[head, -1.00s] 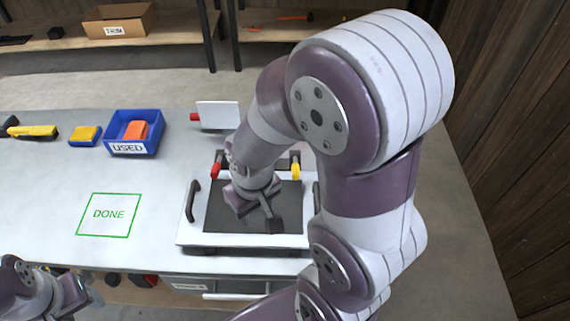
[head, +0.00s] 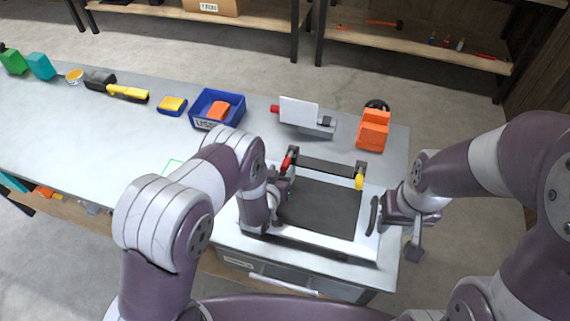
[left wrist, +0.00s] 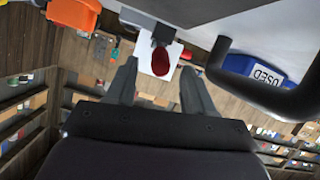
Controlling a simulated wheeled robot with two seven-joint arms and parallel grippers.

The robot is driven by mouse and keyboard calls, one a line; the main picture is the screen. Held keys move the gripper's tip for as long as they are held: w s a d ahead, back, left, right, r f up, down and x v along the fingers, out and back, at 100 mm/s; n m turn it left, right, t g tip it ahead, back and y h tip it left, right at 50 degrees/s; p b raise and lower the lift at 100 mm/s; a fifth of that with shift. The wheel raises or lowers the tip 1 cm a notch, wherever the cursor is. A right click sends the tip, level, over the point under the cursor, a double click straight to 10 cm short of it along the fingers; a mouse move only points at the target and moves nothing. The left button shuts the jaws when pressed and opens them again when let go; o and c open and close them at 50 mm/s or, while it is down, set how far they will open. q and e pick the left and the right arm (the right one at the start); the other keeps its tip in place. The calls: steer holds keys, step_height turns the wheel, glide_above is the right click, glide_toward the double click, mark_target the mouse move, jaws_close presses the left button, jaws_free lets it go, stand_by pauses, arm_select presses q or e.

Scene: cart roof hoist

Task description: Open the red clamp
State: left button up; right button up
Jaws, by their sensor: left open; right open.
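The red clamp (head: 287,163) is at the far left corner of the white frame (head: 318,248) with the dark panel. My left gripper (head: 279,184) is close to it on the near side. In the left wrist view, the clamp's red handle (left wrist: 161,62) shows between the open fingers (left wrist: 159,72), with a visible gap to each; I cannot tell how deep it sits. A yellow clamp (head: 359,181) is at the far right corner. My right gripper (head: 413,240) is open beside the frame's right handle (head: 373,215), apart from the clamps.
Behind the frame stand a white plate on a holder (head: 299,112) and an orange block (head: 373,130). A blue USED bin (head: 236,113) and a yellow block (head: 172,104) are further left. The black left handle (left wrist: 262,92) looms close to the left wrist camera's right side.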

mark_target(285, 162)
arm_select(q)
steer(key=shift+x, duration=1.9)
jaws_close()
steer(key=shift+w+r+g+p, duration=0.3)
steer(key=shift+r+g+p, duration=0.6)
steer(key=shift+r+p, duration=0.1)
steer(key=r+g, duration=0.1)
steer(key=w+r+g+y+p, duration=0.1)
steer(key=g, duration=0.1)
steer(key=shift+w+d, duration=0.2)
steer(key=shift+w, duration=0.1)
steer(key=shift+w+d+r+g+p, duration=0.1)
steer(key=shift+w+r+g+p, duration=0.3)
steer(key=shift+g+p, duration=0.55)
steer(key=shift+w, duration=0.15)
steer(key=shift+g, duration=0.25)
